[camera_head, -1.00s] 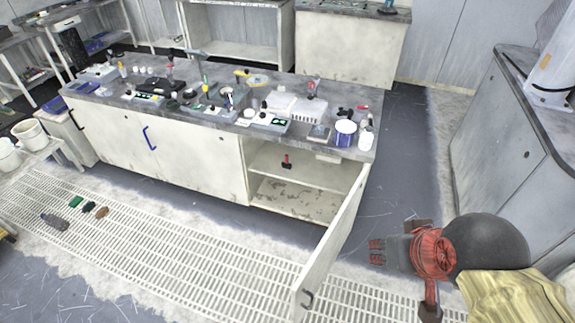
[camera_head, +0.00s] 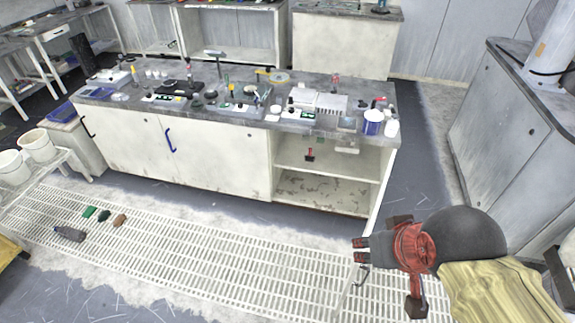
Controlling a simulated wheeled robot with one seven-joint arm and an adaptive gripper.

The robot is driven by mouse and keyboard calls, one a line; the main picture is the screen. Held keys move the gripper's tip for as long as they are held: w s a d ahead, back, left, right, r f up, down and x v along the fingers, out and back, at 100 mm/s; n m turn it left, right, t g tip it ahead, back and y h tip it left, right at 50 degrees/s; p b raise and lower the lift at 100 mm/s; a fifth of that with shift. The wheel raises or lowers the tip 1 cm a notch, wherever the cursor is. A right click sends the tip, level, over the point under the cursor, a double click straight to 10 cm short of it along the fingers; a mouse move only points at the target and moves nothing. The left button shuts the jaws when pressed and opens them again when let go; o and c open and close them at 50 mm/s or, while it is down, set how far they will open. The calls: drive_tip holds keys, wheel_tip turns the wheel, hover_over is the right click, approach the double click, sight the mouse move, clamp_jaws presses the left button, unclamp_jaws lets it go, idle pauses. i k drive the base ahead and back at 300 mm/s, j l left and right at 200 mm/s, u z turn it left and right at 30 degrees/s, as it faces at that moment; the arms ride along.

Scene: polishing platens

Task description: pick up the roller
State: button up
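A small red and dark tool (camera_head: 310,154) sits inside the open cabinet (camera_head: 287,187) at the right end of the long bench. It may be the roller, but it is too small to be sure. My gripper (camera_head: 361,250) is at the lower right, in front of the cabinet and apart from the tool. Its fingers point left, and nothing shows between them. I cannot tell how far apart they are.
The cabinet door (camera_head: 377,212) stands open, almost edge-on, close to my gripper in the picture. The bench top (camera_head: 225,118) is crowded with small tools. White buckets (camera_head: 38,145) stand at left. The floor grating (camera_head: 200,240) before the bench is mostly clear.

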sight(308, 158)
drive_tip(key=i+j, duration=0.1)
drive_tip(key=j, duration=0.25)
drive_tip(key=i+j, duration=0.15)
drive_tip(key=j, duration=0.25)
drive_tip(key=i+j, duration=0.1)
drive_tip(key=j, duration=0.25)
drive_tip(key=i+j, duration=0.1)
drive_tip(key=j, duration=0.3)
drive_tip(key=i+j, duration=0.15)
drive_tip(key=j, duration=0.2)
drive_tip(key=i, duration=0.9)
drive_tip(key=i+j+z, duration=0.15)
drive_tip(key=i, duration=0.75)
